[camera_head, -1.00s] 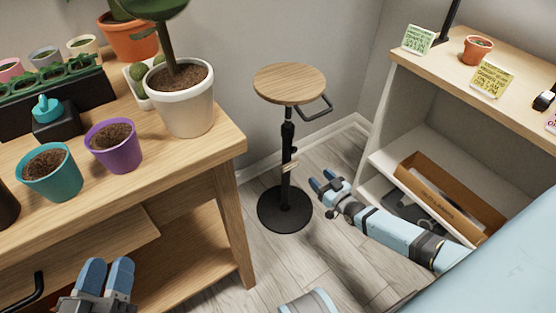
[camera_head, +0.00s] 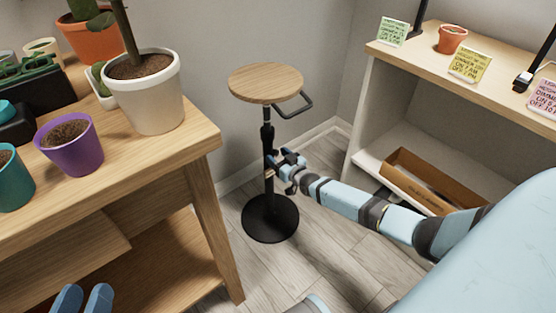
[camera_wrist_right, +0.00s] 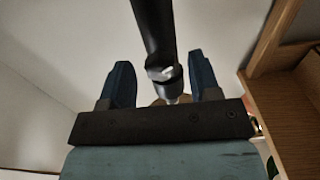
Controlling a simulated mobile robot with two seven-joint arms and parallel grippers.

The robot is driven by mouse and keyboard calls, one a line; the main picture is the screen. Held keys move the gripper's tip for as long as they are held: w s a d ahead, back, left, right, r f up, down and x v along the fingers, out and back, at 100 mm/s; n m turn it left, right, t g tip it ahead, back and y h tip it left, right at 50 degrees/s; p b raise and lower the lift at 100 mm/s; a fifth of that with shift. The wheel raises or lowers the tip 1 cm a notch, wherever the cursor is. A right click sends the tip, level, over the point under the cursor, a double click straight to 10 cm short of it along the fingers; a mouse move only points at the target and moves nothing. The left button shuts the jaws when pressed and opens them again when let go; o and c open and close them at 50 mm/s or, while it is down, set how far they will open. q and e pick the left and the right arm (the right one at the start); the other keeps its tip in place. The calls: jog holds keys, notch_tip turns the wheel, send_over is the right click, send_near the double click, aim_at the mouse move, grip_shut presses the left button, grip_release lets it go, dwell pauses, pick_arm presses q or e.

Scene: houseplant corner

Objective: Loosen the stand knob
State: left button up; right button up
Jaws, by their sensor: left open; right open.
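The stand has a round wooden top (camera_head: 265,82), a black pole (camera_head: 267,140) and a round black base (camera_head: 270,218). My right gripper (camera_head: 284,158) is open at the pole's middle height. In the right wrist view the dark pole (camera_wrist_right: 155,30) runs down between the two blue fingers of the right gripper (camera_wrist_right: 161,72), with a gap on each side. A grey metallic fitting (camera_wrist_right: 167,82) shows between the fingers; I cannot tell whether it is the knob. In the head view the gripper covers that part of the pole. My left gripper (camera_head: 83,298) is open and empty at the lower left.
A wooden bench (camera_head: 185,150) with a white pot (camera_head: 150,100) and a purple pot (camera_head: 70,145) stands left of the stand. A shelf unit (camera_head: 362,105) with a cardboard box (camera_head: 400,180) stands to the right. A black handle (camera_head: 295,106) sticks out under the stand's top.

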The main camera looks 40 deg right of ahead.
jog(key=shift+w, duration=0.1)
jog(key=c, duration=0.9)
